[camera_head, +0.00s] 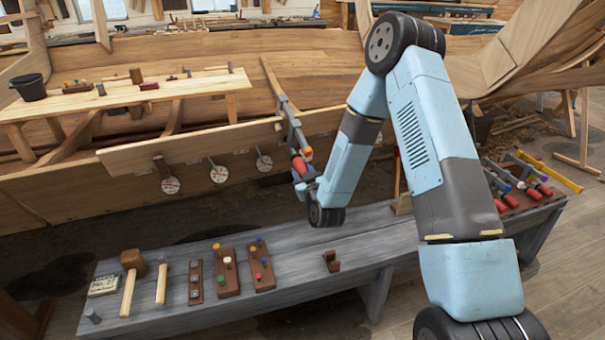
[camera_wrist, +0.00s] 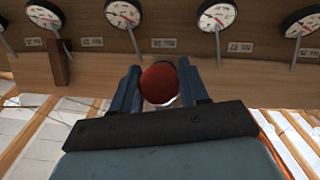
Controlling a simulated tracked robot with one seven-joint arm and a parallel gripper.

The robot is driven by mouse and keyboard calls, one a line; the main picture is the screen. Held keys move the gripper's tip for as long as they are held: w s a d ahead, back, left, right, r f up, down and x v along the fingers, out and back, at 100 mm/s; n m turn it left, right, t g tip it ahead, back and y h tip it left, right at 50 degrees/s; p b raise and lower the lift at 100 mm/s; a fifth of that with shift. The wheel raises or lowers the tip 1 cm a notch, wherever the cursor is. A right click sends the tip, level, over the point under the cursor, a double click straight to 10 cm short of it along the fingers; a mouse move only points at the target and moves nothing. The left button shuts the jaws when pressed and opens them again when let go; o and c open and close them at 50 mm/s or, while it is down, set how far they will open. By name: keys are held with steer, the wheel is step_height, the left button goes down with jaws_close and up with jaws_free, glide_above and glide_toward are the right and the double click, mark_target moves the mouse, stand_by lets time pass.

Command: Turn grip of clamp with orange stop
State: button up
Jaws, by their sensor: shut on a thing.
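The clamp (camera_head: 293,124) with the orange stop stands at the right end of the long plank on the hull's side. Its orange stop (camera_head: 307,153) shows beside its red grip (camera_head: 299,165). My gripper (camera_head: 304,184) is at the grip, partly hidden by my own arm in the head view. In the wrist view the round red end of the grip (camera_wrist: 160,83) sits between the two blue fingers of my gripper (camera_wrist: 161,88), which are shut on it. The clamp's bar and stop are hidden in the wrist view.
Dial gauges (camera_wrist: 217,16) hang along the plank (camera_head: 200,146). Below, a grey bench (camera_head: 335,237) carries mallets (camera_head: 131,262), peg blocks (camera_head: 228,272) and a small brown block (camera_head: 331,261). More red-gripped clamps (camera_head: 527,187) lie at its right end. The bench's middle is mostly clear.

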steer(key=shift+c, duration=0.5)
steer(key=shift+y, duration=0.3)
steer(key=shift+d+m+g+y, duration=0.1)
steer(key=shift+m+g+y, duration=0.3)
steer(key=shift+m+y, duration=0.2)
steer(key=m+g+y, duration=0.1)
steer(key=m+y, duration=0.1)
steer(key=y, duration=0.1)
steer(key=shift+d+f+m, duration=0.1)
steer(key=shift+m, duration=0.3)
steer(key=shift+m+g+y, duration=0.3)
steer(key=shift+m+y, duration=0.7)
steer(key=shift+y, duration=0.2)
steer(key=shift+f+m+g+y, duration=0.1)
steer(key=shift+m+g+y, duration=0.2)
steer(key=shift+m+y, duration=0.7)
steer(key=m+y, duration=0.2)
steer(key=m, duration=0.1)
steer(key=shift+m+t+y, duration=0.5)
steer(key=shift+m+y, duration=0.4)
steer(key=shift+m, duration=1.1)
